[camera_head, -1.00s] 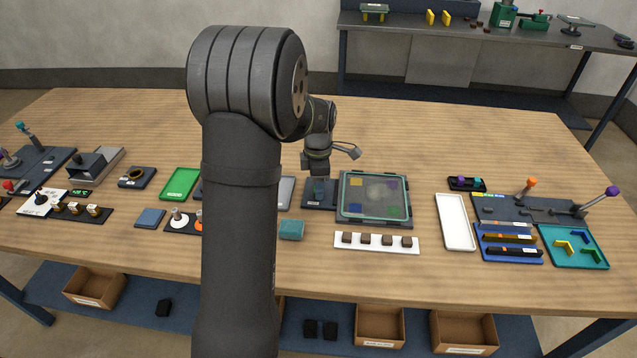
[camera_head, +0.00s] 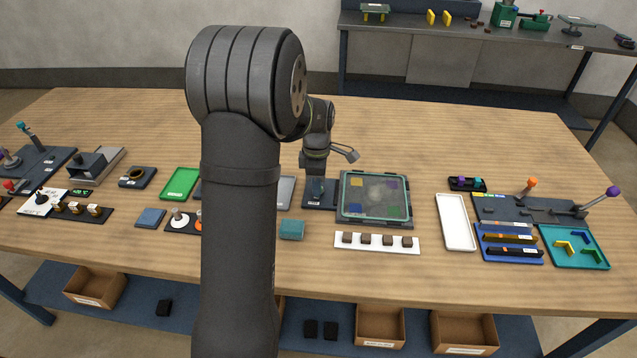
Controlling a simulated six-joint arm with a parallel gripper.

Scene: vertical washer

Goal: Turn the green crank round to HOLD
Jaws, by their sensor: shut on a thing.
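My gripper (camera_head: 317,187) points down over a dark base plate (camera_head: 317,205) near the middle of the table. Its jaws are shut on a small part at this plate. That part is taken to be the green crank, but the jaws and wrist hide it and its colour cannot be made out. No HOLD mark can be read from here. A clear-topped tray (camera_head: 375,220) with a green rim and coloured squares stands directly right of the plate.
A white strip with brown blocks (camera_head: 345,247) and a teal block (camera_head: 291,229) lie in front. A grey panel (camera_head: 286,192) is just left of the plate. A white tray (camera_head: 455,222) is to the right. The table behind is clear.

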